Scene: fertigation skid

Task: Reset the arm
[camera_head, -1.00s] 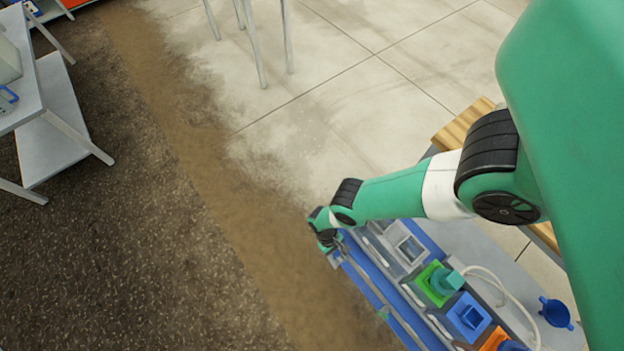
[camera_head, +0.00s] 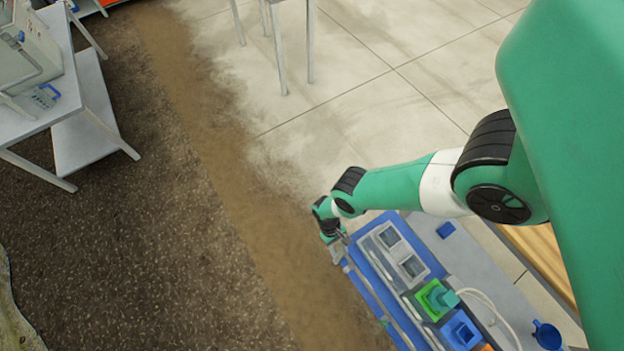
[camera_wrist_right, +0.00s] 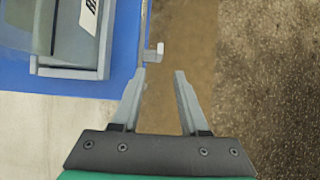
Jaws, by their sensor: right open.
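My right arm, green with black joints, reaches in from the right in the head view. My right gripper (camera_head: 338,250) is at the far left corner of the blue skid panel (camera_head: 352,236). In the right wrist view my right gripper (camera_wrist_right: 162,90) is open, with nothing between its two grey fingers. Its left finger lies close to the skid's blue edge (camera_wrist_right: 122,48) and a small metal tab (camera_wrist_right: 154,53); I cannot tell whether they touch. The left gripper is not in view.
The skid bears grey frames (camera_head: 410,266), a green socket (camera_head: 433,300), a blue socket (camera_head: 461,331) and a pale hose (camera_head: 490,303). A blue cup (camera_head: 546,335) stands at right. A grey table (camera_head: 50,108) is at upper left. Open floor lies between.

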